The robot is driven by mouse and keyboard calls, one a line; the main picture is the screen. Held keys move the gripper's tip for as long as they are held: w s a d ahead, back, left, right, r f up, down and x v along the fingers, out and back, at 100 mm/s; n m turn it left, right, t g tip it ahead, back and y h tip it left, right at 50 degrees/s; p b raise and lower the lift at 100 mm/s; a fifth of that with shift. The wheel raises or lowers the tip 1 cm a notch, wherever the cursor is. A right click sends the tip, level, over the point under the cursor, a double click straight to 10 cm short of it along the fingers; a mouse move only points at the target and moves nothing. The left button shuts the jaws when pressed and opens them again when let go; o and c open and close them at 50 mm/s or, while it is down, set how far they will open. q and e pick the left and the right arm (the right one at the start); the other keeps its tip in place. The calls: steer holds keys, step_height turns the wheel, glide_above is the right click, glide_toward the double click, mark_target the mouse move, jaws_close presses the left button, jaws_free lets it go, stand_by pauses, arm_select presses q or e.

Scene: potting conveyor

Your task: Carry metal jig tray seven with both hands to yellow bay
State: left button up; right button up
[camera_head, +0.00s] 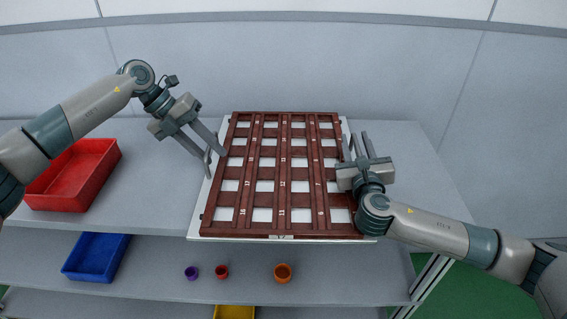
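A reddish-brown tray (282,209), a lattice with many square openings and small number marks, lies on a white board (213,232) on the grey table. A small label at its front edge is too small to read surely. My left gripper (215,157) is beside the tray's far left edge, its two fingers apart with nothing seen between them. My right gripper (356,139) is at the tray's right edge, fingers apart and pointing to the back. I cannot tell whether it touches the tray. Only the top of a yellow container (234,312) shows at the bottom edge.
A red bin (74,177) stands on the table at the left. On the shelf below are a blue bin (96,257), a purple cup (191,273), a red cup (222,272) and an orange cup (283,273). A grey wall closes the back. The table's right end is clear.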

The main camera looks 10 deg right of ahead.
arm_select(q)
steer(key=shift+c, duration=0.3)
arm_select(e)
steer(key=shift+c, duration=0.2)
arm_select(q)
jaws_close()
arm_select(e)
jaws_close()
arm_select(q)
steer(key=shift+w+a+r, duration=0.1)
stand_by(0.5)
